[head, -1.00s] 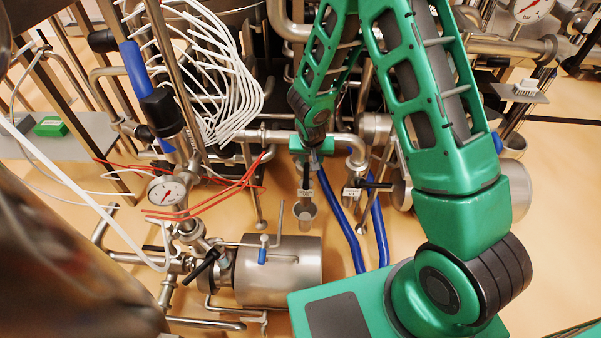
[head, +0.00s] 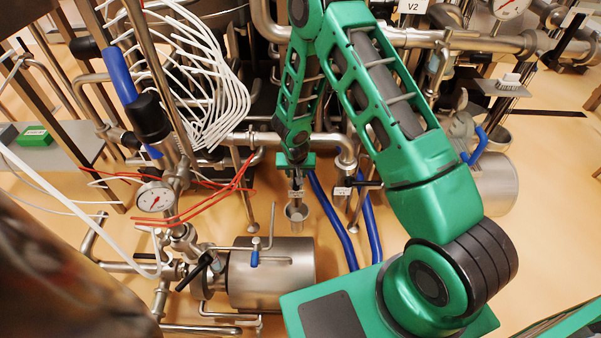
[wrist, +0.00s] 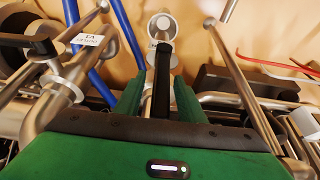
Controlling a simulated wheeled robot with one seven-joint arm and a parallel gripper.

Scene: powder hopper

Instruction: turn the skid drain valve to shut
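The drain valve is a small steel valve on a downpipe in the middle of the head view, with a pale tag (head: 295,194) and an open steel cup (head: 297,212) below it. My gripper (head: 296,170) is right above it and hides much of the valve body. In the wrist view its green fingers (wrist: 158,95) stand apart, one on each side of a black lever handle (wrist: 162,88). Thin gaps show between handle and fingers, so the gripper looks open around it. The cup's round end (wrist: 162,26) shows beyond the handle.
Another black-handled valve with an "OUTLET V1" tag (wrist: 88,40) is close on the left in the wrist view. Blue hoses (head: 333,220) run beside the drain valve. A steel motor drum (head: 272,272), a gauge (head: 155,197) and red wires (head: 205,208) are to its left.

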